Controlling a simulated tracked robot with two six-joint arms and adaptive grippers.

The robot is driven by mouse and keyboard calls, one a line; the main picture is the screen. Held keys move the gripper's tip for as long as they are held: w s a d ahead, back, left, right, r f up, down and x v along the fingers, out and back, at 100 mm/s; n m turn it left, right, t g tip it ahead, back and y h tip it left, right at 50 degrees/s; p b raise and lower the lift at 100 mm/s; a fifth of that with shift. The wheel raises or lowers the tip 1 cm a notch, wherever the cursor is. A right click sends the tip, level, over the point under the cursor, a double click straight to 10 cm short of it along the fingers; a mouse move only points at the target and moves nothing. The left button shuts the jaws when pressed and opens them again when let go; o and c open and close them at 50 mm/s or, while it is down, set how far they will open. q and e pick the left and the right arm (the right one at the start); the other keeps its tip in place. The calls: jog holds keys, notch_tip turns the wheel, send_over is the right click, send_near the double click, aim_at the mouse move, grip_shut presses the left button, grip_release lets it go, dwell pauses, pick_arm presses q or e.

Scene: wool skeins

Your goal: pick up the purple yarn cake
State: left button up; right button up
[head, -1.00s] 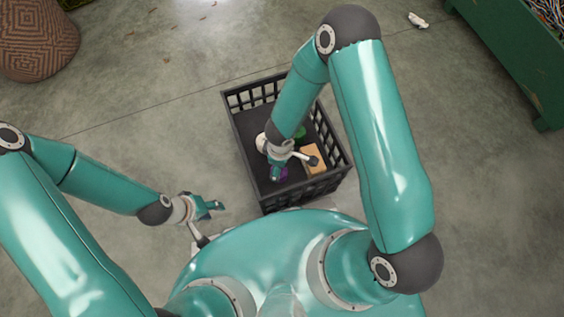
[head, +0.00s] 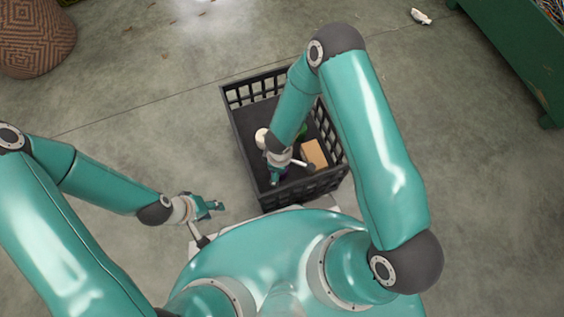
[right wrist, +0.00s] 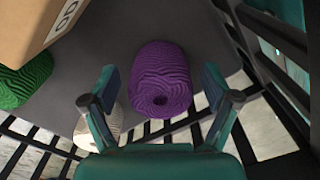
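The purple yarn cake (right wrist: 160,80) lies on the dark floor of a black crate (head: 243,95). In the right wrist view it sits between and just beyond the fingers of my right gripper (right wrist: 160,92), which are spread open and apart from it. In the head view the right gripper (head: 277,172) is down inside the crate near its front wall and hides most of the purple cake. My left gripper (head: 212,206) is outside the crate to the left, empty, with its fingers seemingly apart.
A green skein (right wrist: 24,80), a cream skein (right wrist: 98,125) and a cardboard box (right wrist: 45,25) are also in the crate. The box is at the right side in the head view (head: 314,152). A woven basket (head: 38,38) and a green bin (head: 515,50) stand farther off on open floor.

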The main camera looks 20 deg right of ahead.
jog(key=c, duration=1.1)
jog(key=shift+r, duration=0.15)
